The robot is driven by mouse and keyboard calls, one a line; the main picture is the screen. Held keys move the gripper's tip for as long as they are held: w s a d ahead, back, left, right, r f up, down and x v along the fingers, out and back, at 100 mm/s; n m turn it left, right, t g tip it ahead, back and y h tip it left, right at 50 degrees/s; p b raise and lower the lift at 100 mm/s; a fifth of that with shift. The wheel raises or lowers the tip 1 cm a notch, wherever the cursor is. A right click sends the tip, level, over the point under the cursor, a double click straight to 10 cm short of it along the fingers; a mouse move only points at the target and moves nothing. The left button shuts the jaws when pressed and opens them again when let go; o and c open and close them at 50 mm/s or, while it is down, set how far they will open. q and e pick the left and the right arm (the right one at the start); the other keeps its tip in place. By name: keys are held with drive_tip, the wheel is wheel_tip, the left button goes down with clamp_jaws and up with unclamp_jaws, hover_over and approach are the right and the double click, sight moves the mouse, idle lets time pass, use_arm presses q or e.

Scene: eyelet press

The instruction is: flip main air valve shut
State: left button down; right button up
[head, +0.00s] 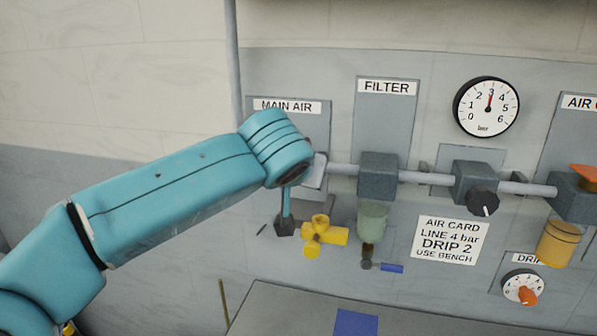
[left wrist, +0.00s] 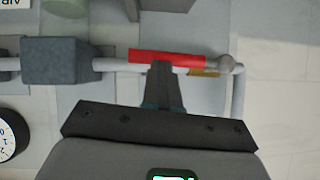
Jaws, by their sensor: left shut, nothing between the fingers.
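The main air valve has a red lever (left wrist: 160,56) lying along the pipe in the left wrist view, with a rounded metal end (left wrist: 225,63) beside it. In the head view the lever is hidden behind my left wrist, below the MAIN AIR label (head: 286,106). My left gripper (left wrist: 162,68) is shut and empty. Its fingertips overlap the edge of the lever in the left wrist view; I cannot tell whether they touch it. My right gripper is not in view.
The filter block (head: 378,175) stands along the pipe to the right, with a regulator knob (head: 483,201) farther along and a gauge (head: 487,107) above. A yellow fitting (head: 322,237) sits below my wrist. A grey bench top (head: 290,312) lies at the bottom.

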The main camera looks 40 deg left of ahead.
use_arm(q)
drive_tip(key=s+a+f+m+g+y+b, duration=0.1)
drive_tip(key=a+f+m+y+b, duration=0.1)
drive_tip(key=f+b, duration=0.3)
drive_tip(key=s+a+f+m+y+b, duration=0.1)
drive_tip(key=f+m+y+b, duration=0.4)
drive_tip(key=b, duration=0.7)
drive_tip(key=shift+s+a+f+g, duration=0.3)
drive_tip(key=shift+a+f+g, duration=0.1)
drive_tip(key=shift+a, duration=0.5)
drive_tip(key=shift+b, duration=0.3)
drive_tip(key=shift+r, duration=0.1)
drive_tip(key=v, duration=1.6)
drive_tip(key=shift+d+f, duration=0.15)
drive_tip(key=shift+f, duration=0.1)
drive_tip(key=shift+s, duration=0.1)
